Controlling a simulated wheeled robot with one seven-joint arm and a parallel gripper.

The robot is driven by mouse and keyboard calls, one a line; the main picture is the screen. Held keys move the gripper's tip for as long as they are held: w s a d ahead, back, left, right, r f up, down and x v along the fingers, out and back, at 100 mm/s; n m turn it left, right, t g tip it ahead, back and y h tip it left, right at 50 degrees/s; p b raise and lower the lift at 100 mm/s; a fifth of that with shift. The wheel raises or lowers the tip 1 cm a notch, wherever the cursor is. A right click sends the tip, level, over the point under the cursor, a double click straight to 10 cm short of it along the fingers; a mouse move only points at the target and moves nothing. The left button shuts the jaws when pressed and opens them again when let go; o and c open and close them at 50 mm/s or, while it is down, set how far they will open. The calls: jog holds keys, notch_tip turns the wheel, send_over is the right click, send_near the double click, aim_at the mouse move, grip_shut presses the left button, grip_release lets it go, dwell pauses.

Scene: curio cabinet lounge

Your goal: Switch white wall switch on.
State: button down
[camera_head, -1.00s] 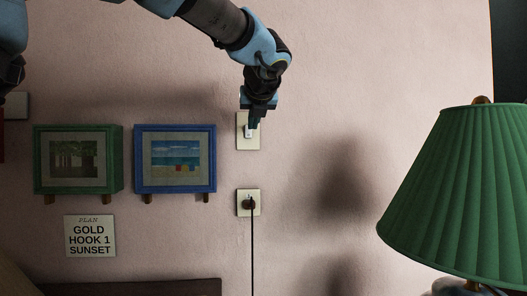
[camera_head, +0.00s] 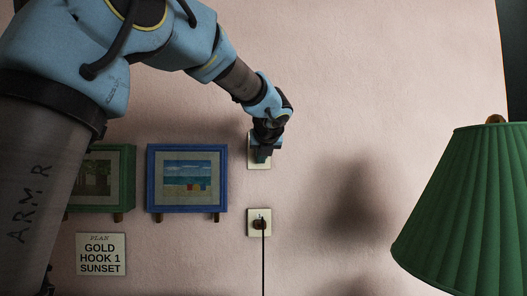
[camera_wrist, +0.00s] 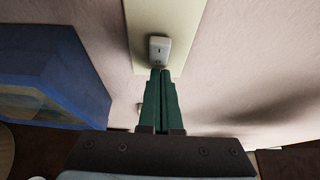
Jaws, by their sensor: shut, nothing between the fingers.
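The white wall switch is a small pale rocker (camera_wrist: 160,48) on a tall cream plate (camera_wrist: 185,20) in the wrist view. In the head view the plate (camera_head: 252,162) shows on the pink wall, and my gripper hides the rocker. My gripper (camera_head: 263,158) is in front of the plate, pointing at the wall. In the wrist view its two green fingers (camera_wrist: 161,72) are shut together with nothing between them. Their tips are at the rocker's lower edge; I cannot tell whether they touch it. The rocker's on or off state is not clear.
Below the switch is a socket (camera_head: 258,222) with a plugged-in dark cord. A blue-framed picture (camera_head: 151,183) hangs to the left, beside a green-framed one (camera_head: 127,180) and a plan sign (camera_head: 101,254). A green lampshade (camera_head: 470,200) stands right. Wall between switch and lamp is bare.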

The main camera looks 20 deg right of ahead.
jog(key=shift+w+d+f, duration=0.1)
jog(key=shift+w+f, duration=0.1)
jog(key=shift+w, duration=0.3)
jog(key=shift+r, duration=0.1)
